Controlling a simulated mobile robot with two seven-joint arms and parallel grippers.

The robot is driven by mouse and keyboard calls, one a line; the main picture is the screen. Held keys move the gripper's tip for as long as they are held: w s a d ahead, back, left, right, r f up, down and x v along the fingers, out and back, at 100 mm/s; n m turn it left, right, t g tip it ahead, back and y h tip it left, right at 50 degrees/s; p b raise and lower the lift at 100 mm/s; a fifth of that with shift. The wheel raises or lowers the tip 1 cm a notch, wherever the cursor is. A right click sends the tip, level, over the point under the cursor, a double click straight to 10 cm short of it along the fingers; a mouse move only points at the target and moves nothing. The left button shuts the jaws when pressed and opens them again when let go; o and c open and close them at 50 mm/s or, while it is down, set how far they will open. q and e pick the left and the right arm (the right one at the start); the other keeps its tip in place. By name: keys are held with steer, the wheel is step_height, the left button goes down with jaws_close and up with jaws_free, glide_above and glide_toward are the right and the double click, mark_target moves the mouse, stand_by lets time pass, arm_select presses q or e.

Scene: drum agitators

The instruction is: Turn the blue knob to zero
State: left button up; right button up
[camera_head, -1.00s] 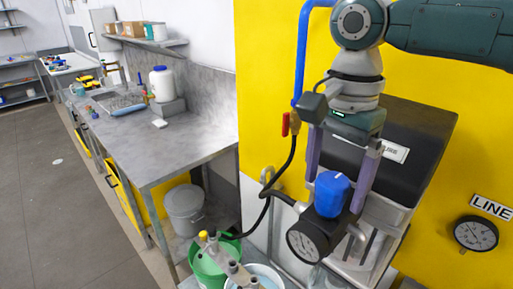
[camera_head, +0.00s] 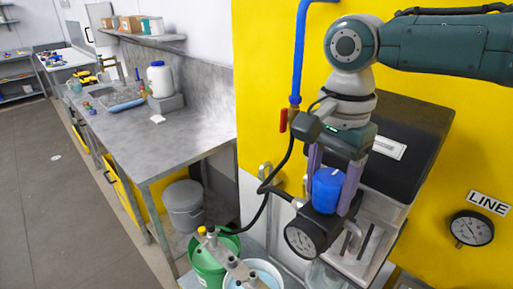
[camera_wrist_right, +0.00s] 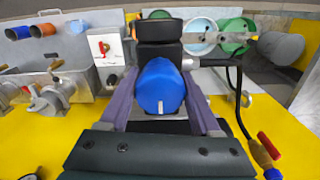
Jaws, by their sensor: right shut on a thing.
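The blue knob (camera_head: 327,189) sits on top of a black regulator body with a round white-faced gauge (camera_head: 301,241) at its front left. My right gripper (camera_head: 332,187) comes down from above, its two purple-grey fingers on either side of the knob and shut on it. In the right wrist view the knob (camera_wrist_right: 160,86) lies between the fingers, with a white mark near its lower edge. The scale around the knob is too small or hidden to read. My left gripper is not in view.
A black hose (camera_head: 264,207) runs from the regulator up to a red-handled valve (camera_head: 283,120) on a blue pipe (camera_head: 299,60). A second gauge (camera_head: 472,229) is on the yellow wall at right. Green (camera_head: 207,267) and white buckets stand below left. A grey workbench (camera_head: 165,150) extends left.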

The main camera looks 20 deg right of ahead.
steer(key=c, duration=0.5)
steer(key=shift+o, duration=0.2)
